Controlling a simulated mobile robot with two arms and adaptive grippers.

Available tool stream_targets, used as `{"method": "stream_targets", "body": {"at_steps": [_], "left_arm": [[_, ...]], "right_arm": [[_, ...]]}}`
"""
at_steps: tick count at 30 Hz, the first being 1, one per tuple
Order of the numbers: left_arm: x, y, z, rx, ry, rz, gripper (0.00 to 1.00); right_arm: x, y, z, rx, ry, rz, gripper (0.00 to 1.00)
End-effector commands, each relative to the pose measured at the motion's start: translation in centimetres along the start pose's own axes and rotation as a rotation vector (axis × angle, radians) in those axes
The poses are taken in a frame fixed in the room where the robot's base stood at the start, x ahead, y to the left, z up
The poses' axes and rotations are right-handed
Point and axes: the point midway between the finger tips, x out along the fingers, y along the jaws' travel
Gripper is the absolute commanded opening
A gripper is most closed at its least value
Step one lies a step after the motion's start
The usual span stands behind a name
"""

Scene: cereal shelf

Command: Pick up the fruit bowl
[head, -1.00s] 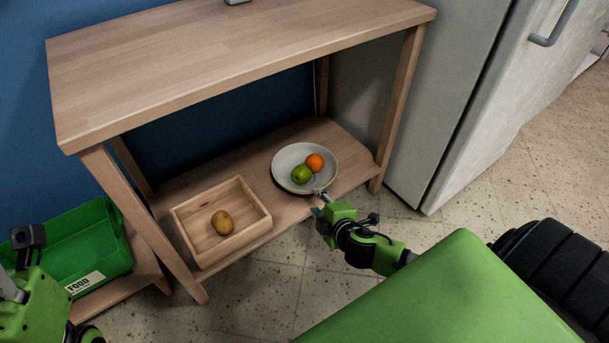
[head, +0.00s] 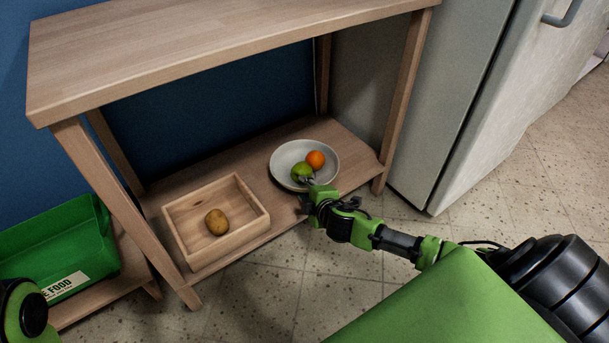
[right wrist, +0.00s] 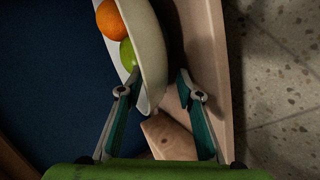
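The fruit bowl (head: 286,158) is a pale round dish on the lower wooden shelf, holding an orange (head: 315,159) and a green fruit (head: 301,171). My right gripper (head: 306,185) is at its near edge. In the right wrist view the open fingers (right wrist: 158,76) straddle the bowl's wall (right wrist: 153,55), one on the fruit side and one outside. A gap shows between the outer finger and the wall; whether the inner finger touches is unclear. Of my left arm only a part shows at the lower left corner; its gripper is out of view.
A wooden box (head: 252,230) with a potato (head: 216,222) stands left of the bowl on the shelf (head: 240,166). The tabletop (head: 200,50) overhangs above. A table leg (head: 401,100) and a fridge (head: 490,110) are at right. A green crate (head: 80,235) sits at left.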

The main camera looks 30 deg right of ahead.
Motion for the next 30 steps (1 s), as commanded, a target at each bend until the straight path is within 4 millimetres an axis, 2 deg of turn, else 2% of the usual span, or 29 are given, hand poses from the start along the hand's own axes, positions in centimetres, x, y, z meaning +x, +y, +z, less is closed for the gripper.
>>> {"method": "stream_targets", "body": {"at_steps": [7, 8, 11, 12, 30], "left_arm": [[0.14, 0.02, -0.05, 0.0, 0.003, 0.001, 0.58], [0.14, 0.02, -0.05, 0.0, 0.003, 0.001, 0.58], [0.13, 0.02, -0.04, 0.0, 0.002, 0.001, 0.58], [0.13, 0.03, -0.04, 0.0, 0.002, 0.001, 0.58], [0.4, 0.0, -0.05, 0.0, 0.005, 0.001, 0.58]], "right_arm": [[0.14, 0.02, -0.03, 0.0, 0.0, -0.001, 0.33], [0.13, 0.02, -0.04, 0.0, 0.0, -0.001, 0.3], [0.12, 0.01, -0.04, 0.0, 0.001, -0.001, 0.04], [0.12, 0.0, -0.04, 0.0, 0.001, -0.001, 0.0], [-0.08, 0.88, -0.27, -0.002, 0.004, 0.009, 0.0]]}}
